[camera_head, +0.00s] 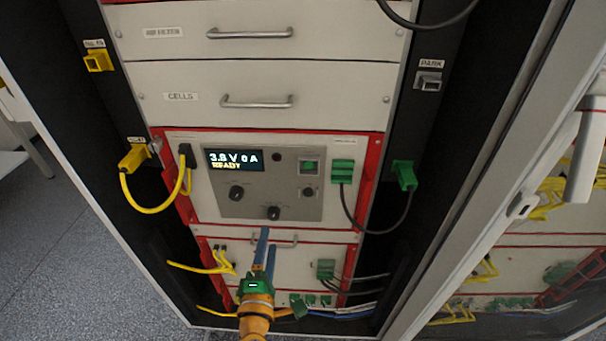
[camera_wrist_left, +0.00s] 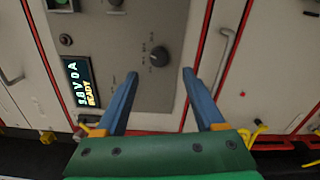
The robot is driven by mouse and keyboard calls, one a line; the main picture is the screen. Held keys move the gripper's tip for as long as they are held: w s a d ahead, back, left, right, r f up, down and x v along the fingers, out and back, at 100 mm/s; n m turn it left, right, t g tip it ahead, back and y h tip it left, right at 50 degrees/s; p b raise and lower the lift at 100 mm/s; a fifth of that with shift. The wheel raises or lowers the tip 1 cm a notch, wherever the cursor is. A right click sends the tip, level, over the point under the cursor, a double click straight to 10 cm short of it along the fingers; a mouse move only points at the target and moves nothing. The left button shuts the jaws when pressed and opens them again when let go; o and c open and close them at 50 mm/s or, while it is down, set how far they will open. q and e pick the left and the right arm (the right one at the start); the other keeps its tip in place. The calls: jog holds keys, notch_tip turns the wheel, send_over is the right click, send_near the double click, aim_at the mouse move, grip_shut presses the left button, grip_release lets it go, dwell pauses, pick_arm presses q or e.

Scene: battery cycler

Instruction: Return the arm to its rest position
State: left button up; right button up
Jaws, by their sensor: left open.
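My left gripper (camera_head: 267,254) is in front of the lower part of the rack in the head view, its blue fingers pointing up toward the cycler panel. In the left wrist view the two blue fingers (camera_wrist_left: 160,95) stand apart with nothing between them. The cycler's grey control panel (camera_head: 259,208) lies beyond the fingertips, and its display (camera_head: 234,160) reads 3.8 V 0 A and READY. A knob (camera_wrist_left: 159,56) shows between and beyond the fingers in the left wrist view. My right gripper is in neither view.
A yellow cable (camera_head: 151,210) loops at the left post and a dark cable with a green plug (camera_head: 404,175) hangs at the right. The PARK socket (camera_head: 429,82) is higher right. The open glass door (camera_head: 490,210) bounds the right side. Drawer handles (camera_head: 257,103) protrude above.

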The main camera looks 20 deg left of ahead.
pick_arm(q)
jog(key=s+d+f+m+g+h+p, duration=0.1)
jog(key=s+d+f+m+g+h, duration=0.15)
jog(key=s+f+m, duration=0.35)
jog(key=s+d+f+m+g+h+p, duration=0.1)
jog(key=s+f+m+g, duration=0.15)
jog(key=f+m, duration=0.45)
jog(key=s+d+f+m+g+h, duration=0.2)
jog(key=s+f+m+g, duration=0.15)
jog(key=f, duration=0.55)
jog(key=s+a+f+m+g, duration=0.1)
jog(key=s+f+m+g, duration=0.1)
jog(key=s, duration=0.5)
jog(key=s+a+f+m+g+y+p, duration=0.1)
jog(key=s+a+f+m+g, duration=0.1)
jog(key=s, duration=0.6)
jog(key=s+a+f+m+g, duration=0.2)
jog(key=s+f+m+g, duration=0.2)
jog(key=s, duration=0.3)
jog(key=shift+s+f+m, duration=0.15)
jog(key=shift+f+m, duration=0.2)
jog(key=shift+f, duration=0.3)
